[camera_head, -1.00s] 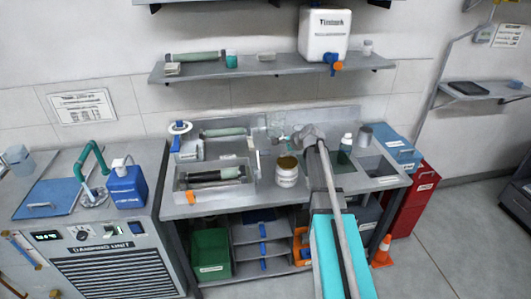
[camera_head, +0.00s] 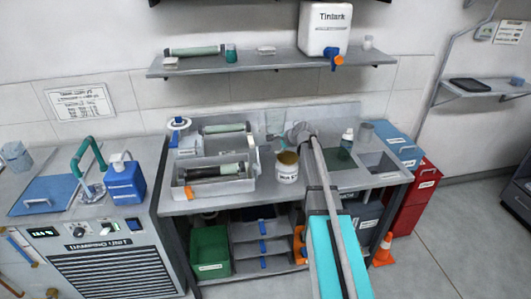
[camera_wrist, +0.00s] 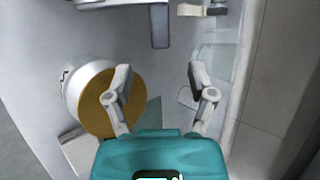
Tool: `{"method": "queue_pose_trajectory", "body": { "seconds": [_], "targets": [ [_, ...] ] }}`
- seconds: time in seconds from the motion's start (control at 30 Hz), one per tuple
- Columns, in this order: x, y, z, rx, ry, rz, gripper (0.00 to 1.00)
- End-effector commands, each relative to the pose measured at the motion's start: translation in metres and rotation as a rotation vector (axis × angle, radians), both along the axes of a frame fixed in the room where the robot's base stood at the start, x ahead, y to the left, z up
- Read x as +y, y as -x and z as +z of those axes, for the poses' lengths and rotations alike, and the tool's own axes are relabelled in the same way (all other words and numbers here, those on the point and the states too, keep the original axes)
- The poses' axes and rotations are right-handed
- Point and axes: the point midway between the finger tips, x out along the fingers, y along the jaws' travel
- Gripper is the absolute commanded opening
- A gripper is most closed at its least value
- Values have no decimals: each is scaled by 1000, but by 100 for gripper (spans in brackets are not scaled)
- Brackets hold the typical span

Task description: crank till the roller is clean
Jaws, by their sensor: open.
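A dark roller with pale green ends (camera_head: 216,172) lies in the grey open tray (camera_head: 178,190) on the bench. A second, green roller (camera_head: 224,128) lies behind it. An upright grey part (camera_head: 254,158) stands at the tray's right end; I cannot tell if it is the crank. In the wrist view a grey bar (camera_wrist: 160,27) lies ahead of my gripper, between and beyond the fingertips, not touching them. My gripper (camera_wrist: 160,75) is open and empty. In the head view it is above the back of the bench, right of the tray.
A white jar (camera_head: 287,175) with a brown top stands close by; its top (camera_wrist: 108,105) shows beside and below my left finger. A small bottle (camera_head: 347,138) and a sink (camera_head: 378,163) are to the right. A shelf (camera_head: 285,63) hangs above.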

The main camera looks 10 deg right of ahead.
Motion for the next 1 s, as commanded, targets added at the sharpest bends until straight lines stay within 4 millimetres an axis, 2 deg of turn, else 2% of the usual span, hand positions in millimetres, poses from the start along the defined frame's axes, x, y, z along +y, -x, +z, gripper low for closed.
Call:
{"method": "queue_pose_trajectory", "body": {
  "seconds": [0.03, 0.6, 1.0],
  "targets": [
    [2, -6, -8, 0, 0, 1, 71],
    [26, -51, -51, 0, 1, 2, 71],
    [33, -65, -63, 1, 0, 2, 71]
  ]
}}
